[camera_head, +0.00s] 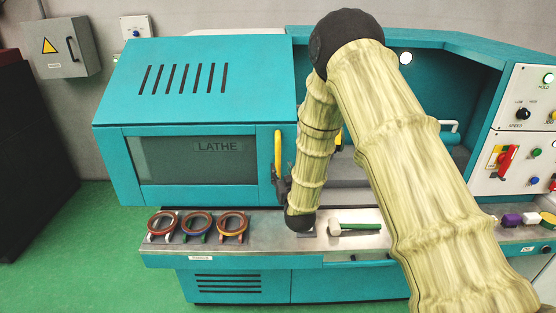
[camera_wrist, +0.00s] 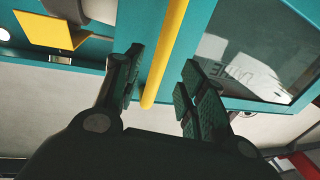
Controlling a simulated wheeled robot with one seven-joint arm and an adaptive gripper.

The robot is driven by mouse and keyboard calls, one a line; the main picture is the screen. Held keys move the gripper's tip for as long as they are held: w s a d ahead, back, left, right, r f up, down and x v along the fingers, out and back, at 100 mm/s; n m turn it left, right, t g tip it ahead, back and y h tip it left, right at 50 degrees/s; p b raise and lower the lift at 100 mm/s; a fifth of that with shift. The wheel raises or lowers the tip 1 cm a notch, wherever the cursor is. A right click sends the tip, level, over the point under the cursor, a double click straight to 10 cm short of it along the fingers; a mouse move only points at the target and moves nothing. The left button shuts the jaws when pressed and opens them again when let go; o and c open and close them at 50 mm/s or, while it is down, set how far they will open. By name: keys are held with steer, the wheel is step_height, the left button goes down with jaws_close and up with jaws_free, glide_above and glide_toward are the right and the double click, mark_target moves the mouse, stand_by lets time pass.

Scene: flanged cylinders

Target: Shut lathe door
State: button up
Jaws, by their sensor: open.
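The teal lathe door (camera_head: 262,140) has a dark window marked LATHE and a vertical yellow handle (camera_head: 278,153) near its right edge. The door stands at the left, and the bay to its right is uncovered. My gripper (camera_head: 281,184) is at the lower part of the handle, partly hidden by my arm. In the wrist view my gripper (camera_wrist: 163,70) is open, with one finger on each side of the yellow handle (camera_wrist: 168,48). A gap shows on both sides of the handle. The door window (camera_wrist: 245,62) also shows there.
A steel ledge (camera_head: 260,250) runs along the front below the door. Several coloured rings (camera_head: 197,225) rest on its left part, and a mallet (camera_head: 355,227) lies right of my wrist. A control panel (camera_head: 515,135) with a red switch is at the right.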

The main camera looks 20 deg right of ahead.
mark_target(279, 163)
steer(key=w, duration=0.2)
steer(key=w+p, duration=0.1)
steer(key=w, duration=0.1)
steer(key=w+p, duration=0.1)
steer(key=w, duration=0.1)
steer(key=shift+w+d, duration=0.25)
steer(key=shift+w, duration=0.15)
jaws_close()
